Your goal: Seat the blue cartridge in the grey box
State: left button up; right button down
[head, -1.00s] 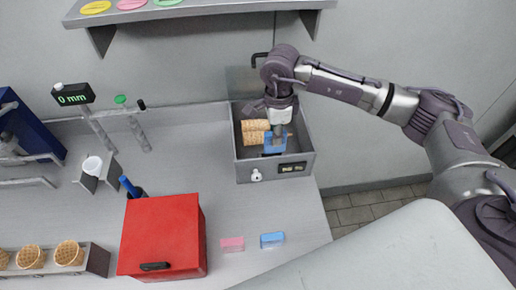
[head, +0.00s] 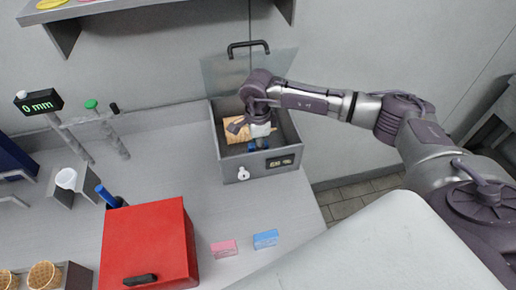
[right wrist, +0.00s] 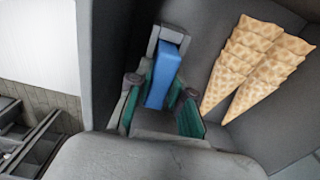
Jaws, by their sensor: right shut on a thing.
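The grey box (head: 229,172) stands at the back right of the counter with its clear lid (head: 228,70) raised. My right gripper (head: 258,143) reaches down into the box. In the right wrist view its fingers (right wrist: 160,97) are shut on the blue cartridge (right wrist: 161,80), one on each side. The cartridge's far end is at a grey bracket (right wrist: 168,34) inside the box. I cannot tell how deep it sits in there. In the head view the gripper mostly hides the cartridge. My left gripper is not in view.
Waffle cones (right wrist: 250,65) lie in the box beside the gripper. A red box (head: 150,245) stands at the front. A pink block (head: 224,248) and a light blue block (head: 265,239) lie on the counter. A 0 mm display (head: 40,104) is at left.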

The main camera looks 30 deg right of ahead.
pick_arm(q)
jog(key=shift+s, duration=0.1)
pick_arm(e)
jog(key=shift+f, duration=0.15)
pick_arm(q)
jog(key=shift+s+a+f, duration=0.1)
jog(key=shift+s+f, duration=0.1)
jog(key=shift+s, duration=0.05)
pick_arm(e)
jog(key=c, duration=1.1)
grip_release()
jog(key=shift+o, duration=0.2)
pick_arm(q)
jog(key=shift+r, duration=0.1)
